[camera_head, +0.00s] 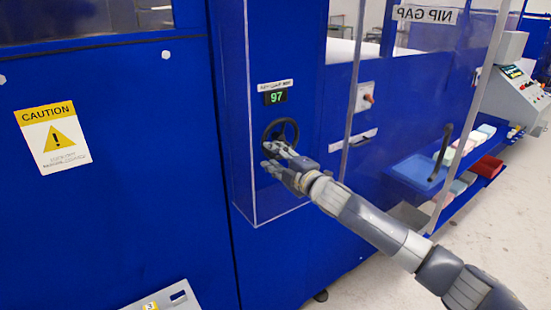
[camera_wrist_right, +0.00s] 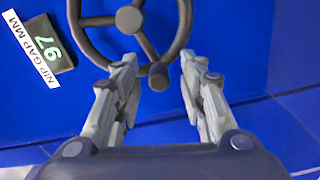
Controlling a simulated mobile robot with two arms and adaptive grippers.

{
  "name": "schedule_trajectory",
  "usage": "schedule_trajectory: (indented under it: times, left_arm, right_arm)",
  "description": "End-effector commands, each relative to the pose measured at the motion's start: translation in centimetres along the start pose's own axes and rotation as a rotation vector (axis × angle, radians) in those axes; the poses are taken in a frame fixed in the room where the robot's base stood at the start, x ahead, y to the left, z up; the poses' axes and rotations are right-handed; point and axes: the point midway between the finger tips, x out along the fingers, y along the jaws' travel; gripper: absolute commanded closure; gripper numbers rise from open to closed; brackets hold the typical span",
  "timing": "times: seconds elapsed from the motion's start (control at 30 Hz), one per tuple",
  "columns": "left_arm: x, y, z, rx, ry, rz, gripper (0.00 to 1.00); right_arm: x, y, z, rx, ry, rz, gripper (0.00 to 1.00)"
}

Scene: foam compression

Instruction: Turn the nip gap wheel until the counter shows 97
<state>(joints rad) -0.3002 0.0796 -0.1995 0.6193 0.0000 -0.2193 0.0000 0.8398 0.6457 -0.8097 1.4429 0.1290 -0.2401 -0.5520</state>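The nip gap wheel (camera_head: 281,120) is a dark spoked handwheel on the blue machine front. It also shows in the right wrist view (camera_wrist_right: 129,20), with a round hub and a small knob (camera_wrist_right: 158,76) low on its rim. The counter (camera_head: 275,97) above it shows 97 in green; the wrist view shows the same number, tilted, on the counter (camera_wrist_right: 48,50). My right gripper (camera_head: 267,157) is at the lower part of the wheel. Its two fingers (camera_wrist_right: 160,72) are spread on either side of the knob, with gaps visible. My left gripper is not in view.
A clear guard panel (camera_head: 400,95) marked NIP GAP stands open at the right. A white and red switch box (camera_head: 364,97) is beside the wheel. Trays with coloured blocks (camera_head: 420,172) and a control console (camera_head: 512,92) are farther right.

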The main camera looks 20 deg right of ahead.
Motion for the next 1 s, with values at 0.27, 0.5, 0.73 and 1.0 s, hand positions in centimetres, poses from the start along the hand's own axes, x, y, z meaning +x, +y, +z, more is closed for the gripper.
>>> schedule_trajectory:
  times: [0.27, 0.5, 0.73, 1.0]
  left_arm:
    - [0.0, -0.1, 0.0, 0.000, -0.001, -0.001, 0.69]
    - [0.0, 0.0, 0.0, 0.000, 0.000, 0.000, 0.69]
    - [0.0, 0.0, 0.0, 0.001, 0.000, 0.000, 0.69]
    - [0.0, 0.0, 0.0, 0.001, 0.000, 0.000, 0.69]
  right_arm:
    - [-2.1, -0.1, 0.1, 0.000, -0.001, -0.001, 0.62]
    - [-6.8, -0.2, 0.1, -0.002, 0.000, -0.003, 0.62]
    - [-10.5, -0.2, 0.1, 0.000, -0.001, -0.003, 0.62]
    - [-12.0, -0.1, 0.1, 0.001, 0.000, -0.001, 0.62]
